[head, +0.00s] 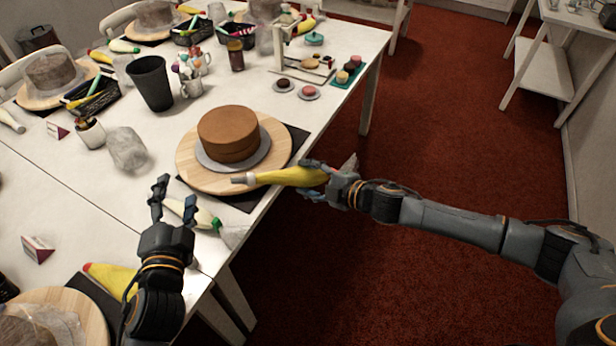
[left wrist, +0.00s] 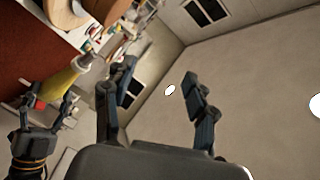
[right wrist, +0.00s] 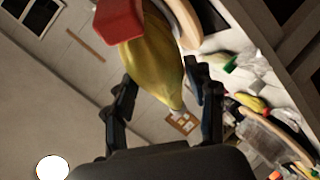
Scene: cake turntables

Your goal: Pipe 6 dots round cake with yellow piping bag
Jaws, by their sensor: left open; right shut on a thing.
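The brown cake (head: 228,133) sits on a grey board (head: 262,152) on the round wooden turntable (head: 187,158). My right gripper (head: 322,178) is shut on the yellow piping bag (head: 290,176), which also shows in the left wrist view (left wrist: 62,82) and the right wrist view (right wrist: 155,65). The bag lies nearly level, its grey nozzle pointing left over the turntable's front edge, apart from the cake. My left gripper (head: 175,198) is open and empty, left of the turntable, above a white piping bag with a green collar (head: 200,216). No dots show on the visible side of the cake.
A crumpled clear bag (head: 127,148), a dark cup (head: 151,83) and a cup of bottles (head: 190,78) stand behind and left of the turntable. Another yellow bag (head: 108,279) lies at the front left. Red floor (head: 440,130) is open to the right of the table.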

